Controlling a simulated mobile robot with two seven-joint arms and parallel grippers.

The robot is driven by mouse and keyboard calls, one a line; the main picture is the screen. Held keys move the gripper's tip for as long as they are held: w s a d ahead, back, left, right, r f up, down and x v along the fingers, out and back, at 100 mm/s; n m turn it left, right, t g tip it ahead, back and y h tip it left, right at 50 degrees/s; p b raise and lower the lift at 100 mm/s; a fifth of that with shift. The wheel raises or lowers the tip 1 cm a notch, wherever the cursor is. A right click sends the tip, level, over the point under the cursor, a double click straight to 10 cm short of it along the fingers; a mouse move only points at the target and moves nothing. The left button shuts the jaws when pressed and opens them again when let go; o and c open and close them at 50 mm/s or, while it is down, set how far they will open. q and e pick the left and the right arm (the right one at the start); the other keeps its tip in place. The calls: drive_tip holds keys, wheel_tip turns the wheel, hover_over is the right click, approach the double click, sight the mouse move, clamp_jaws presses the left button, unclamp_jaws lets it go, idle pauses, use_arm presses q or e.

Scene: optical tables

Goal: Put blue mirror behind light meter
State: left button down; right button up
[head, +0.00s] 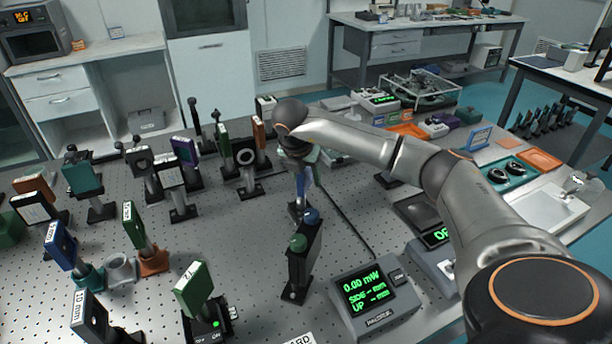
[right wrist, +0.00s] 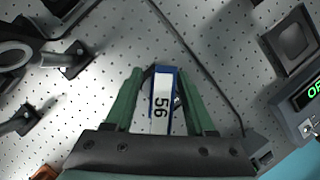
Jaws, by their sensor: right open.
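A blue mirror mount with a white label reading 56 (right wrist: 161,100) stands on the perforated table; its blue side shows below my right gripper in the head view (head: 305,183). My right gripper (right wrist: 161,73) is open, its green fingers on either side of the blue mount. In the head view my right gripper (head: 302,158) is partly hidden by its own wrist. The light meter (head: 370,288), a grey box with a green "0.00 mW" display, stands at the front, right of a black post with green and blue knobs (head: 302,258). My left gripper is not in view.
Several mounted optics stand to the left, including a blue labelled one (head: 61,245) and a green one (head: 194,289). A second grey display box (head: 432,250) stands right of the meter. A dark cable or seam runs across the table (head: 345,220). Some table behind the meter is clear.

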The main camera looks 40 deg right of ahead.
drive_tip(key=shift+r, duration=0.1)
drive_tip(key=v, duration=1.2)
drive_tip(key=shift+b, duration=0.3)
drive_tip(key=shift+s, duration=0.15)
